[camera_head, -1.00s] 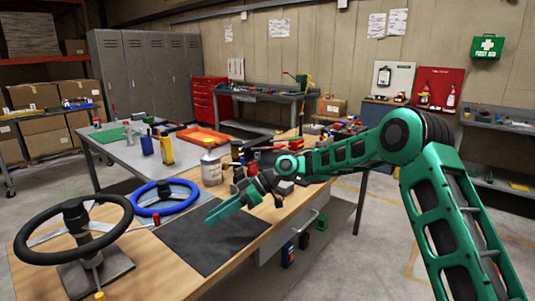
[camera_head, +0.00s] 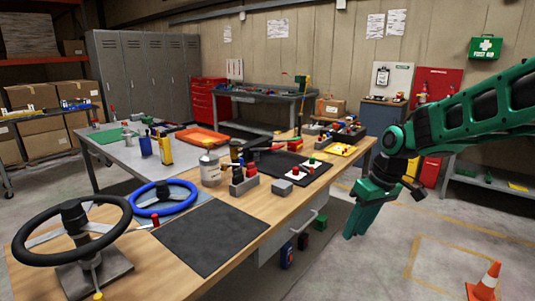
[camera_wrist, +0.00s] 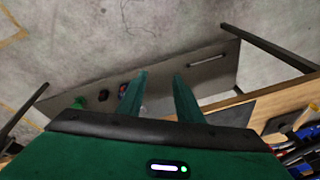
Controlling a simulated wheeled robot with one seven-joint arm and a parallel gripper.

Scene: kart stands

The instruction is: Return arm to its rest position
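My green arm comes in from the right edge in the head view, and my gripper (camera_head: 356,226) hangs at its end. It points down, to the right of the wooden workbench (camera_head: 135,262) and clear of its edge, over the floor side. In the wrist view my gripper (camera_wrist: 158,84) shows two green fingers spread apart with an empty gap between them. Behind the fingers lie the bench's grey lower shelf and the concrete floor. Nothing is held.
The bench carries a black steering wheel (camera_head: 73,232), a blue steering wheel (camera_head: 163,198), a dark mat (camera_head: 210,236) and a paint can (camera_head: 210,170). An orange cone (camera_head: 485,284) stands on the floor at lower right. The floor between bench and cone is clear.

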